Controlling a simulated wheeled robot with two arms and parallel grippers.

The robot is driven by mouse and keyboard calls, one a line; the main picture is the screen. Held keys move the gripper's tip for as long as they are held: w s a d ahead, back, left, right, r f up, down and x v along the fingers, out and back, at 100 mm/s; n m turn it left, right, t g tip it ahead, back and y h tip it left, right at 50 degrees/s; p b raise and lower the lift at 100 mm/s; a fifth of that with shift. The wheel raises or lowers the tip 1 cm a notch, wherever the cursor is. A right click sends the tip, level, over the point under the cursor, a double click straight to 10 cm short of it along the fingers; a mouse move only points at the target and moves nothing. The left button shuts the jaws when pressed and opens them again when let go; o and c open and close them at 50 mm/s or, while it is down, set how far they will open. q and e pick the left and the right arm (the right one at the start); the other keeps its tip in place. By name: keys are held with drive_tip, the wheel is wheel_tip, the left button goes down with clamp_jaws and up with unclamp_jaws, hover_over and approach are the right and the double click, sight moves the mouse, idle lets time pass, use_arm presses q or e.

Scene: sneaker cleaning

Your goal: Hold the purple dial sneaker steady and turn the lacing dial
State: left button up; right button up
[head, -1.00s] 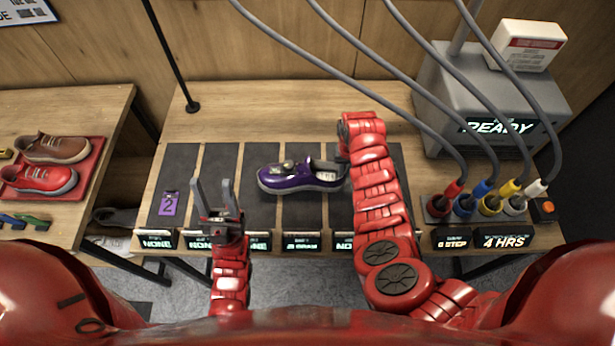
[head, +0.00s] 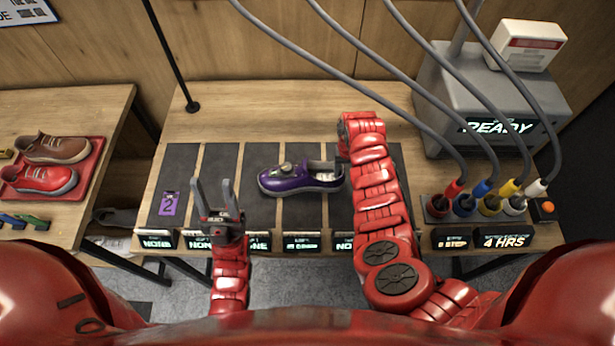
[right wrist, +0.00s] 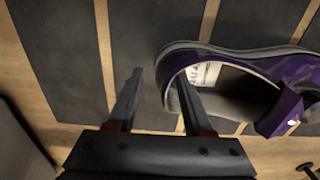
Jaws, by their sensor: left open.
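The purple sneaker (head: 300,183) lies on a dark mat strip in the middle of the bench, toe to the left. A small grey dial (head: 286,168) shows on its upper. The sneaker also fills the upper right of the right wrist view (right wrist: 245,57). My right gripper (right wrist: 160,75) is at the heel, its fingers apart. One finger reaches into the shoe opening and the other is outside, with the heel rim between them. In the head view my right arm hides most of this gripper. My left gripper (head: 217,196) is open and empty, left of the toe.
A purple tag marked 2 (head: 169,204) lies on the leftmost strip. A grey machine (head: 480,115) reading READY stands at the right, with cables to several coloured plugs. A red tray (head: 80,185) with shoes is on the left table. Small displays line the bench's front edge.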

drive_tip(key=shift+w+r, duration=0.1)
drive_tip(key=shift+r, duration=0.4)
wheel_tip(320, 180, up, 11)
idle(0.3)
idle(0.5)
